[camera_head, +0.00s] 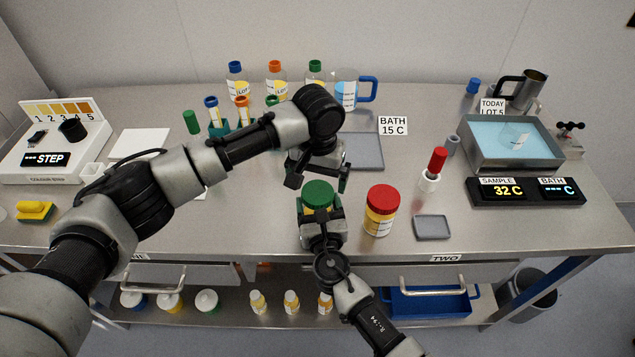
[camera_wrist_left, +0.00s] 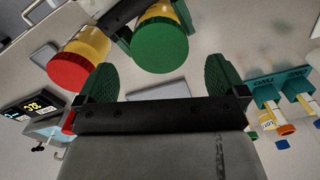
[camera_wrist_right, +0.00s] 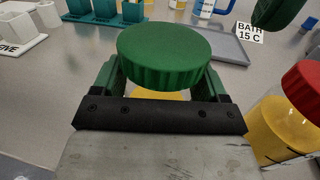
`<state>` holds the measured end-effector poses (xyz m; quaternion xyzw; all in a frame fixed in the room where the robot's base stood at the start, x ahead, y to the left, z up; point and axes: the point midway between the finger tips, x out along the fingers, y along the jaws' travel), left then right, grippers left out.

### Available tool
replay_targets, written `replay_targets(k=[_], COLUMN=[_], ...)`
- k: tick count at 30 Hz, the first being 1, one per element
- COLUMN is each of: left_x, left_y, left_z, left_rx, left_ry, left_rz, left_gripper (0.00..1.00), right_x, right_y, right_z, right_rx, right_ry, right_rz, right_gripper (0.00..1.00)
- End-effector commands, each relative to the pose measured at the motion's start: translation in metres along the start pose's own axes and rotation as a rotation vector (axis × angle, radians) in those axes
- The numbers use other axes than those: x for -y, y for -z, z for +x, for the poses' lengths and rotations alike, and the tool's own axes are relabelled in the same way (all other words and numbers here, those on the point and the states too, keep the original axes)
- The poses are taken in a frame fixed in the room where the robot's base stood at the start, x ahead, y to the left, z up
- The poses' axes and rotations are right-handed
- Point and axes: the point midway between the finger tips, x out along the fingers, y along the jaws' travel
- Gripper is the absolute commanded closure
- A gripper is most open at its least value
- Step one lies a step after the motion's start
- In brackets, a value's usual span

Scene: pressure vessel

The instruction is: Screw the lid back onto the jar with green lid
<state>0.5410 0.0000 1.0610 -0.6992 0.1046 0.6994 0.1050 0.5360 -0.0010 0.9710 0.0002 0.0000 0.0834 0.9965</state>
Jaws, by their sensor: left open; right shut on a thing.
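The jar with the green lid (camera_head: 319,196) stands near the front edge of the bench, with yellow contents and the green lid on its top. Whether the lid is threaded tight cannot be told. My right gripper (camera_head: 320,222) is shut around the jar's body from the front; the green lid (camera_wrist_right: 166,52) rises above its fingers in the right wrist view. My left gripper (camera_head: 317,184) is open just above and behind the lid. In the left wrist view the green lid (camera_wrist_left: 159,45) lies just beyond and between its spread green fingers, apart from them.
A red-lidded jar (camera_head: 380,210) stands close to the right of the green-lidded one. A small grey tray (camera_head: 432,228) and a red-capped bottle (camera_head: 433,168) are further right. A grey mat (camera_head: 364,152) and tube racks lie behind.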

Motion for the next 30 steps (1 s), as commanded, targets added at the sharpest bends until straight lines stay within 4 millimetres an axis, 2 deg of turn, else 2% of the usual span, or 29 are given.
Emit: replay_targets(k=[9,19,30], left_x=[0.000,-0.001,0.000], left_y=[0.000,0.000,0.000], left_z=[-0.003,-0.034,-0.034], left_rx=[-0.001,-0.002,0.000], left_ry=[0.000,-0.001,0.000], left_rz=[-0.014,-0.281,-0.299], left_gripper=[0.00,0.00,0.00], right_x=[0.000,0.000,0.000], right_y=[-0.001,-0.001,-0.001], right_z=[0.000,0.000,0.000], right_rx=[0.001,0.001,0.001], right_ry=[0.000,0.000,0.000], right_rz=[0.000,0.000,0.000], right_gripper=[0.92,0.92,0.92])
